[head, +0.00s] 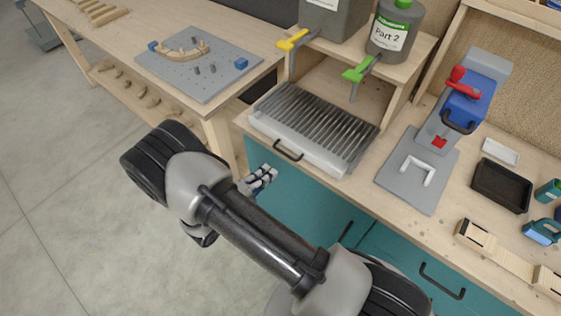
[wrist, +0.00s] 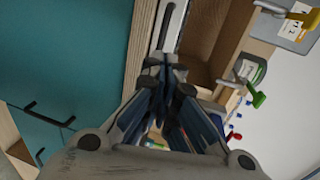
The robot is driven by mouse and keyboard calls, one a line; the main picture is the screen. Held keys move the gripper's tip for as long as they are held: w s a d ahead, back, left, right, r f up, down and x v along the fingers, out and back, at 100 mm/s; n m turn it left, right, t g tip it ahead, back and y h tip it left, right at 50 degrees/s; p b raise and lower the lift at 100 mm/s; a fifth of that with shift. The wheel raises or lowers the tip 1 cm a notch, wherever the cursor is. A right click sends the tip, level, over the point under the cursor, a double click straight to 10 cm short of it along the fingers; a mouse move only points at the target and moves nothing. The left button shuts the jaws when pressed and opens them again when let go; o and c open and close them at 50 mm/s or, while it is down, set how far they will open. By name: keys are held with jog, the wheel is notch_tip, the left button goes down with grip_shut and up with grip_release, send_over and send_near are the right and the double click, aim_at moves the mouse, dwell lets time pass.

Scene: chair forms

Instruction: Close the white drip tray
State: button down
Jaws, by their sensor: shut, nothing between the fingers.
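The white drip tray (head: 300,140) sits at the front of the wooden bench, below the two dispensers. A dark slatted grate covers its top, and a dark handle (head: 288,150) is on its front. My gripper (head: 262,178) is in front of the tray and apart from the handle in the head view, beside the teal cabinet. In the wrist view my gripper (wrist: 166,68) is shut with nothing between its fingers. The fingers hide part of the scene behind them there.
A grey bottle labelled Part 2 (head: 390,38) with a green tap stands on the shelf above the tray, beside a container with a yellow tap (head: 293,40). A grey plate with a clamp (head: 417,170) is right of the tray. Teal cabinet doors (head: 335,215) are below the bench.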

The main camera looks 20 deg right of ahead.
jog(key=b, duration=0.1)
send_near(294, 148)
jog(key=w+d+f, duration=0.1)
jog(key=d, duration=0.1)
jog(key=shift+w+d+f, duration=0.1)
jog(key=shift+w+f, duration=0.1)
jog(key=shift+r+x, duration=0.2)
jog(key=shift+x, duration=0.75)
jog(key=shift+r+x, duration=0.15)
jog(key=shift+x, duration=0.75)
jog(key=shift+r, duration=0.1)
jog(key=shift+s+a, duration=0.15)
jog(key=shift+a, duration=0.1)
jog(key=p+v, duration=0.2)
jog(key=v, duration=1.1)
jog(key=shift+s+a, duration=0.15)
